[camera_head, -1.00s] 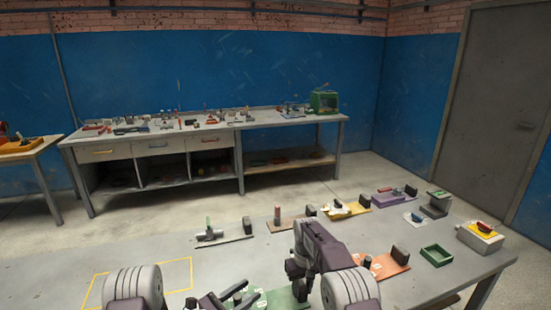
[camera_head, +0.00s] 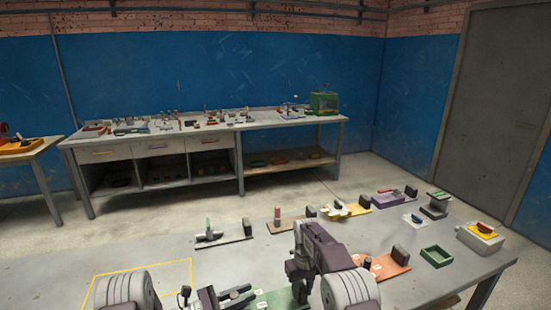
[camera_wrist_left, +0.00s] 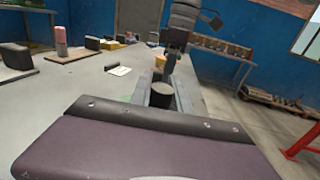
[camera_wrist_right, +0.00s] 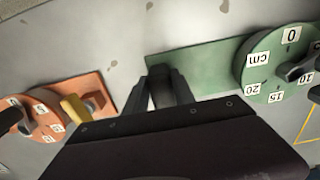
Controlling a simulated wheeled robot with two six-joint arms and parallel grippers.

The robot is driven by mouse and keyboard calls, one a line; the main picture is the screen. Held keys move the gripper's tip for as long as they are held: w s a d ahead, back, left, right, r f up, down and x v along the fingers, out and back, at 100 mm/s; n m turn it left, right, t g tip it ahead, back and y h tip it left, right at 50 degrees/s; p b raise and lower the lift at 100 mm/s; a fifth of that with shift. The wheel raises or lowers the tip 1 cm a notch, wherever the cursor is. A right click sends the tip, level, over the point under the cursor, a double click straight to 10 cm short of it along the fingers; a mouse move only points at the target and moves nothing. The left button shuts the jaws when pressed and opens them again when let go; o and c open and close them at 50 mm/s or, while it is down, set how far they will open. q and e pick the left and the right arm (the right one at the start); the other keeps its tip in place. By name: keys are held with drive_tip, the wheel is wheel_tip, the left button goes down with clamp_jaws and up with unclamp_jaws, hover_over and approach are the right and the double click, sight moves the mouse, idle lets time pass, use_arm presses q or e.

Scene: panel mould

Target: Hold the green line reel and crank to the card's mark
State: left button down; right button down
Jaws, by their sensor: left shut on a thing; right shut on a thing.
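The green line reel (camera_head: 270,299) lies at the bottom of the head view, partly hidden by my arms. In the right wrist view its green plate (camera_wrist_right: 195,72) carries a round dial (camera_wrist_right: 275,70) with white number tags, 0 near the top, and a grey crank. My right gripper (camera_wrist_right: 163,90) is shut on the dark upright block at the plate's other end. My left gripper (camera_head: 238,295) is shut on the dark crank knob, seen between its fingers in the left wrist view (camera_wrist_left: 162,95). I cannot make out a marked card clearly.
An orange reel (camera_head: 388,268) stands beside the green one. Several other reels, a green tray (camera_head: 436,256) and a grey box with a yellow top (camera_head: 481,237) stand on the table. A yellow outline (camera_head: 190,275) marks bare table at the left.

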use_arm(q)
drive_tip(key=shift+w+a+m+g+h, duration=0.1)
drive_tip(key=shift+m+g+h, duration=0.15)
drive_tip(key=shift+m+g, duration=0.3)
drive_tip(key=shift+w+a+m+g+h, duration=0.1)
drive_tip(key=shift+m+g+h, duration=0.2)
drive_tip(key=shift+g, duration=0.35)
drive_tip(key=shift+s+a+m+g+h, duration=0.15)
drive_tip(key=shift+m+g+h, duration=0.2)
drive_tip(key=shift+m+g, duration=0.9)
use_arm(e)
drive_tip(key=shift+d, duration=0.1)
use_arm(q)
drive_tip(key=shift+n+g, duration=0.25)
drive_tip(key=shift+n, duration=0.05)
drive_tip(key=c, duration=1.2)
unclamp_jaws()
drive_tip(key=shift+c, duration=0.2)
